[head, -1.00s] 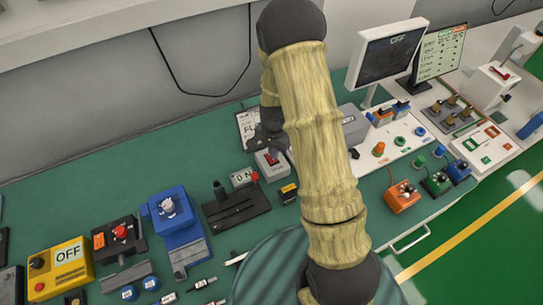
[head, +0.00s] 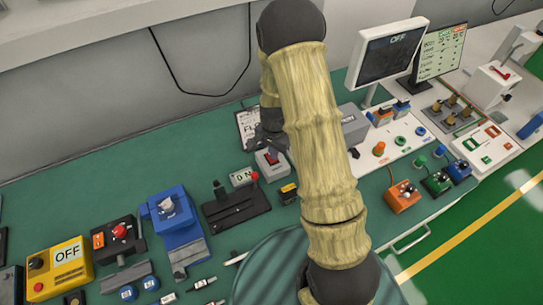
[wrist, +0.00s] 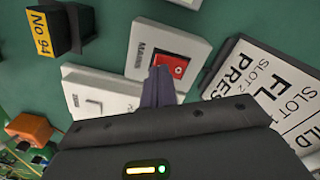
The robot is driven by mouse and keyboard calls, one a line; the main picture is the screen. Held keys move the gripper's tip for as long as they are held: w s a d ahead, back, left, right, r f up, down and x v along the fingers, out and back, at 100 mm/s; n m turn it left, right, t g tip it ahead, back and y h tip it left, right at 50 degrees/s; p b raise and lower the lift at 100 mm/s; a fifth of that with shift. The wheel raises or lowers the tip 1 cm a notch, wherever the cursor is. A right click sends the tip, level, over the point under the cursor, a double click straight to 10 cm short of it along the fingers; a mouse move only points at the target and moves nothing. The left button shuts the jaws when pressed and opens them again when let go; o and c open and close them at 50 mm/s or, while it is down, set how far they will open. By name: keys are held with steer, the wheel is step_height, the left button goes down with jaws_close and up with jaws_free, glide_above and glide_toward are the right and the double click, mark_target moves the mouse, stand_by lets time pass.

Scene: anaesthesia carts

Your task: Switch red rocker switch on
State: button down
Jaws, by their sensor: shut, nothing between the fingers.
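The red rocker switch (wrist: 173,65) is set in a white plate-like housing (wrist: 150,45) in the wrist view. In the head view the red switch (head: 271,158) sits on its small white box on the green bench, just below my gripper (head: 268,142). In the wrist view my gripper (wrist: 160,76) is shut and empty. Its fingertips overlap the left edge of the red rocker; I cannot tell whether they touch it. The fingers hide part of the rocker, so its position is unclear.
A white box (wrist: 95,95) lies close beside the switch, and a printed sign (wrist: 265,85) stands on the other side. A black box with a yellow label (wrist: 42,32) is at upper left. A black lever unit (head: 235,208) stands nearby on the bench.

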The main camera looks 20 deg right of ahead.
steer(key=shift+f+b, duration=0.5)
steer(key=shift+f, duration=0.25)
stand_by(0.4)
steer(key=shift+r, duration=0.1)
steer(key=shift+r+p, duration=2.75)
steer(key=shift+r, duration=0.65)
steer(key=shift+r, duration=0.15)
steer(key=s+r+n+t, duration=0.2)
steer(key=s+r+n, duration=0.7)
steer(key=s+r, duration=0.5)
step_height(320, 180, up, 3)
steer(key=shift+s+r+n+t, duration=0.15)
steer(key=shift+n+t, duration=0.15)
steer(key=shift+n, duration=0.1)
